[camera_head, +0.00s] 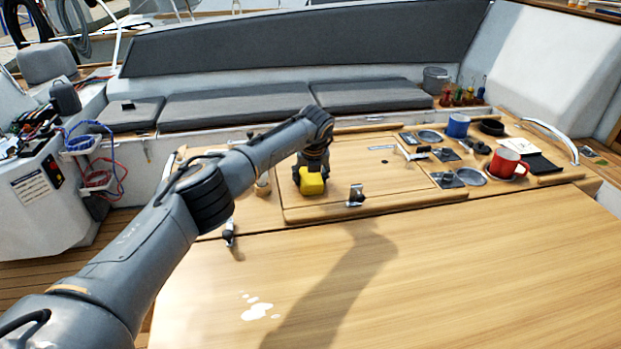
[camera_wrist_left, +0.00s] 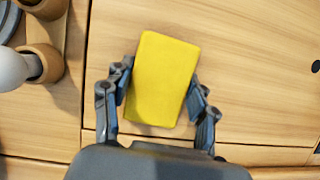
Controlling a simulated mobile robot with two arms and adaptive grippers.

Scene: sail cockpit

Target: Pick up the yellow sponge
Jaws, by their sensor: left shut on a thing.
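The yellow sponge (camera_head: 312,183) is at the left part of the wooden hatch panel (camera_head: 365,185) in the head view. In the left wrist view the sponge (camera_wrist_left: 162,78) is a plain yellow block, slightly tilted, between the two fingers. My left gripper (camera_head: 311,170) reaches down from above and is shut on the sponge; in the wrist view the gripper (camera_wrist_left: 158,95) has a finger against each side. I cannot tell whether the sponge touches the panel or is just above it. My right gripper is not in view.
A red mug (camera_head: 506,163), a blue mug (camera_head: 458,125) and a black notebook (camera_head: 540,163) sit at the right. A metal latch (camera_head: 356,195) stands on the panel's front edge. A wooden holder (camera_wrist_left: 40,63) is left of the sponge. The front tabletop (camera_head: 460,265) is largely clear.

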